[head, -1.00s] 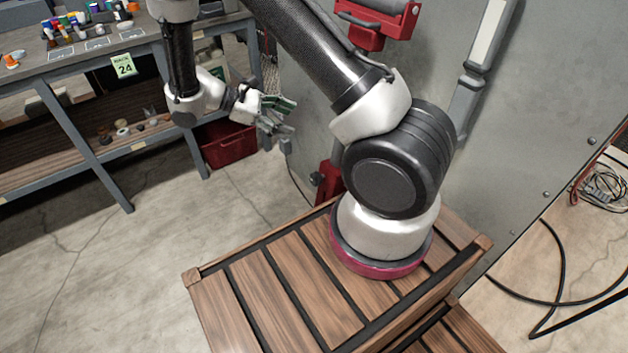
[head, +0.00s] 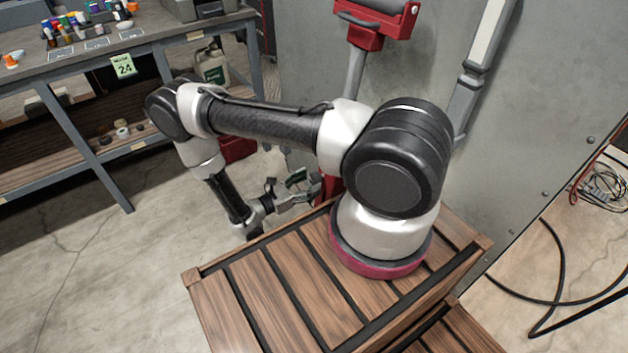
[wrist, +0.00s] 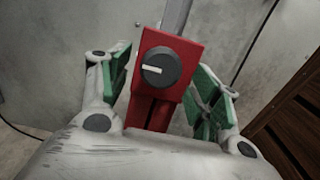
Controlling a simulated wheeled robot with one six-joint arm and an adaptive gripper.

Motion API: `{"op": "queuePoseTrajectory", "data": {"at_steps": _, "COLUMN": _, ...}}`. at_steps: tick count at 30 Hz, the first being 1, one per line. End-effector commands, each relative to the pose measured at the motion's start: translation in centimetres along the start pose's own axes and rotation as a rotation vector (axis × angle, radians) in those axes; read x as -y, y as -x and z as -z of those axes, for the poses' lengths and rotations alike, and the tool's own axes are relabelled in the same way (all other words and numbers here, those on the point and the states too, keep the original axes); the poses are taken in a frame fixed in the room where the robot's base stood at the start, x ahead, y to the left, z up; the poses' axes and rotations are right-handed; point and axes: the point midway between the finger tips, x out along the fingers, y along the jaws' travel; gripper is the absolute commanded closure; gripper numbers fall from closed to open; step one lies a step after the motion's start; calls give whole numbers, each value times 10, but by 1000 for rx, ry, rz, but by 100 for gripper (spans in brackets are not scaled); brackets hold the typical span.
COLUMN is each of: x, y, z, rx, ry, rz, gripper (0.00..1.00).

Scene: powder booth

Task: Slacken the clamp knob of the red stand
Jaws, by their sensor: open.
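The clamp knob (wrist: 159,68) is a round dark grey knob with a white line, on the front of the red clamp block of the red stand (wrist: 185,58). The line lies close to level in the wrist view. My gripper (wrist: 164,85) is open, with one green-padded finger on each side of the red block and knob. I see no finger touching the knob. In the head view my gripper (head: 302,188) is low beside the stand's lower part (head: 330,182), partly behind the wooden platform. The stand's red upper head (head: 375,22) sits on a grey post. The knob is hidden there.
The slatted wooden platform (head: 265,285) is close to my gripper; dark slats (wrist: 295,125) show at right in the wrist view. A grey metal wall (head: 520,130) stands behind. A workbench (head: 100,45) with small bottles is at left. The floor at left is open.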

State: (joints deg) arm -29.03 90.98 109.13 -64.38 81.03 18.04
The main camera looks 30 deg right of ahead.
Motion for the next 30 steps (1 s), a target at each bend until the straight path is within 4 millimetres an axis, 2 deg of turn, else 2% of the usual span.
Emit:
{"op": "queuePoseTrajectory", "data": {"at_steps": 3, "x": 0, "y": -17, "z": 0, "rx": 1, "ry": 1, "rz": 3, "gripper": 37}}
{"op": "queuePoseTrajectory", "data": {"at_steps": 6, "x": 0, "y": -24, "z": 0, "rx": 0, "ry": 0, "rz": 1, "gripper": 37}}
{"op": "queuePoseTrajectory", "data": {"at_steps": 15, "x": 0, "y": -27, "z": 0, "rx": 0, "ry": -1, "rz": 0, "gripper": 37}}
{"op": "queuePoseTrajectory", "data": {"at_steps": 21, "x": 0, "y": -27, "z": 0, "rx": 0, "ry": -1, "rz": 0, "gripper": 73}}
{"op": "queuePoseTrajectory", "data": {"at_steps": 23, "x": 0, "y": -27, "z": 0, "rx": 0, "ry": -1, "rz": 0, "gripper": 83}}
{"op": "queuePoseTrajectory", "data": {"at_steps": 30, "x": 0, "y": -27, "z": 0, "rx": -1, "ry": 11, "rz": -1, "gripper": 83}}
